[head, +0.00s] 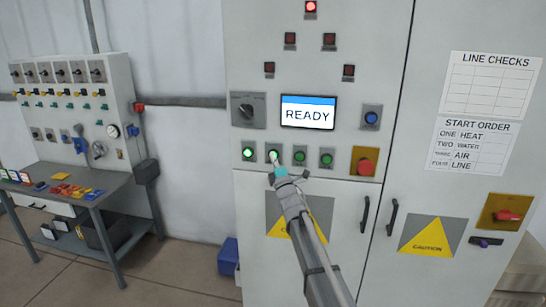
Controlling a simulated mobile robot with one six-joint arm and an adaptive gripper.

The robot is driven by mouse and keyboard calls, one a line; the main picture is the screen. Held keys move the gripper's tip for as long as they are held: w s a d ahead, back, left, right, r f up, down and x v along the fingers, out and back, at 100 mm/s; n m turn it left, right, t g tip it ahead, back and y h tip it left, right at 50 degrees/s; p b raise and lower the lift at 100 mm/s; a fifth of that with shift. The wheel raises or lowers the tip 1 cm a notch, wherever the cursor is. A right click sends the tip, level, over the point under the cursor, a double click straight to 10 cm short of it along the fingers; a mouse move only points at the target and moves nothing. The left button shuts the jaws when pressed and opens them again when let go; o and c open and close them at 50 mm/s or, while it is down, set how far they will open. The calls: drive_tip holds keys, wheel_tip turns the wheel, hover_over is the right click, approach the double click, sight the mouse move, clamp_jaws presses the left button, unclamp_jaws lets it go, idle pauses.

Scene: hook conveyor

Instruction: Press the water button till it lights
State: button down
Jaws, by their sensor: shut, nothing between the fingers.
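A row of green buttons sits below the screen on the grey cabinet. The leftmost button (249,153) glows bright. The second button from the left (273,152), second like "two water" on the start order sheet (473,146), is partly covered by my gripper (274,162). A pale spot shows there; I cannot tell whether it is the button's light or a fingertip. My gripper is shut and empty, its tip at or just in front of this button; contact is unclear. The third (299,157) and fourth (327,159) buttons are dark green.
The screen (308,112) reads READY. A red stop button on a yellow plate (365,163), a blue button (372,117) and a rotary switch (247,110) are nearby. A red lamp (310,8) glows at the top. A workbench (75,190) stands left.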

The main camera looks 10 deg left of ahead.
drive_tip(key=shift+s, duration=0.15)
idle(0.3)
drive_tip(key=shift+s, duration=0.65)
drive_tip(key=shift+s, duration=0.1)
drive_tip(key=shift+s, duration=2.4)
drive_tip(key=shift+f, duration=0.1)
drive_tip(key=s+d+f+m+g+h, duration=0.2)
drive_tip(key=d+f+m+g+h, duration=0.3)
drive_tip(key=d+f+m, duration=0.55)
drive_tip(key=s+d+f+m+g+h, duration=0.1)
drive_tip(key=d+f+m+g+h, duration=0.2)
drive_tip(key=d+f+m+h, duration=0.7)
drive_tip(key=s+d+f+m+g, duration=0.2)
drive_tip(key=s+d+g, duration=0.2)
drive_tip(key=s, duration=0.4)
drive_tip(key=s+d+f+m+g+y, duration=0.1)
drive_tip(key=s+d+f+g, duration=0.2)
drive_tip(key=s+d, duration=0.3)
drive_tip(key=s+d+f+m+g, duration=0.2)
drive_tip(key=s+d+g, duration=0.3)
drive_tip(key=s, duration=0.6)
drive_tip(key=shift+s+d+f+m, duration=0.15)
drive_tip(key=shift+d+f+m, duration=0.2)
drive_tip(key=shift+d+f, duration=0.25)
